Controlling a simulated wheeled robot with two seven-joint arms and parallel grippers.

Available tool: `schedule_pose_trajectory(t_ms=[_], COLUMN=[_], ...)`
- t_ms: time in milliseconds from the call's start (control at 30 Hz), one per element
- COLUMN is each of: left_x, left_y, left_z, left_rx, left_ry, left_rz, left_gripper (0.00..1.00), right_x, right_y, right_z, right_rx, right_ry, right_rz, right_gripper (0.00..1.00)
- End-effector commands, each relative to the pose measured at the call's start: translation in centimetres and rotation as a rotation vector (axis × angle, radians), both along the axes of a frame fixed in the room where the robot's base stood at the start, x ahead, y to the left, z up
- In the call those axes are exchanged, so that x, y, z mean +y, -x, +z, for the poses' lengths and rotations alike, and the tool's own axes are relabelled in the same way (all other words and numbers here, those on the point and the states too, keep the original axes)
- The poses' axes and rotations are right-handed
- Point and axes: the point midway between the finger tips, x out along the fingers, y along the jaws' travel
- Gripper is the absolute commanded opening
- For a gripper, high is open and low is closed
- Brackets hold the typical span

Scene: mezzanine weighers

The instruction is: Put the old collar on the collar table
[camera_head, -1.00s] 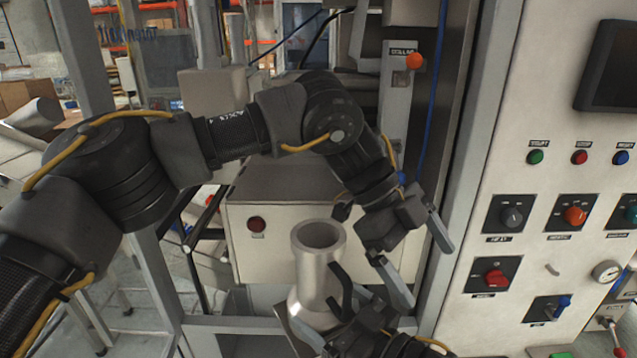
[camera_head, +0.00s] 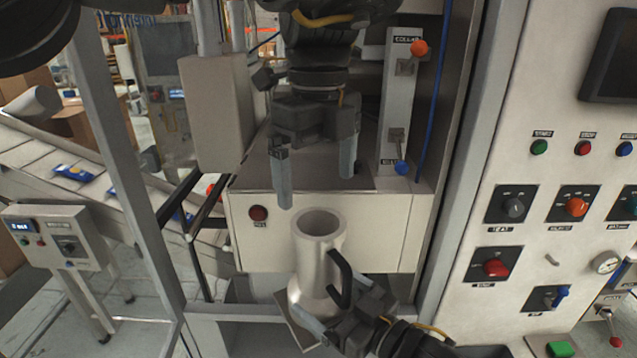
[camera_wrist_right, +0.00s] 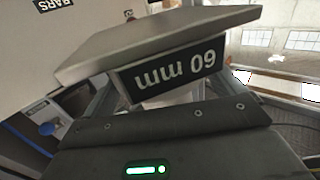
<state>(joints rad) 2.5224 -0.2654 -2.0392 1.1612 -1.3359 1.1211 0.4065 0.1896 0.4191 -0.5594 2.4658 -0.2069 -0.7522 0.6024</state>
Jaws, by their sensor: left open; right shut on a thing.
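The old collar (camera_head: 319,255) is a pale metal tube with an open top, a flared lower part and a plate at its foot. It stands roughly upright in front of the machine's cream box. My right gripper (camera_head: 324,302) is shut on it, low on its right side; a black hooked handle shows beside the tube. In the right wrist view a metal plate with an upside-down "60 mm" label (camera_wrist_right: 178,72) is close in front of the gripper. My left gripper (camera_head: 315,182) is open and empty, pointing down above the collar. I cannot make out the collar table.
A panel marked "COLLAR" carries an orange knob (camera_head: 418,47) and a blue knob (camera_head: 402,167). The control cabinet (camera_head: 470,290) is on the right. Frame posts flank the machine. A conveyor (camera_head: 55,160) with blue packs and a small control box (camera_head: 50,235) are at left.

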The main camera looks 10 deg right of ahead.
Motion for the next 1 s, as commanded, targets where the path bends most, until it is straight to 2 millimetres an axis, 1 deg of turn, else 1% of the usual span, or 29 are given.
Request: schedule_pose_trajectory(t_ms=[167,400,600,700,800,1000], left_x=[0.1,0.1,0.0,0.0,0.0,0.0], left_y=[0.0,0.1,0.1,0.0,0.0,0.0], left_z=[-1.7,-6.2,-9.5,-10.7,-11.4,-12.0], left_rx=[0.008,0.007,0.004,0.003,0.003,0.001], left_ry=[-0.002,0.001,0.0,0.0,0.001,0.001], left_rz=[0.0,-0.002,-0.001,0.0,0.001,0.002], left_gripper=[0.96,0.96,0.96,0.96,0.96,0.96], right_x=[0.0,0.0,0.0,0.0,0.0,0.0], right_y=[0.0,0.0,0.0,0.0,0.0,0.0], right_z=[0.1,0.1,0.1,0.2,0.2,0.1], right_rx=[-0.003,-0.003,-0.003,-0.003,-0.003,-0.002], right_ry=[-0.003,-0.003,-0.003,-0.003,-0.003,-0.002], right_rz=[0.0,0.0,0.0,0.0,0.0,0.0], right_gripper=[0.56,0.56,0.56,0.56,0.56,0.56])
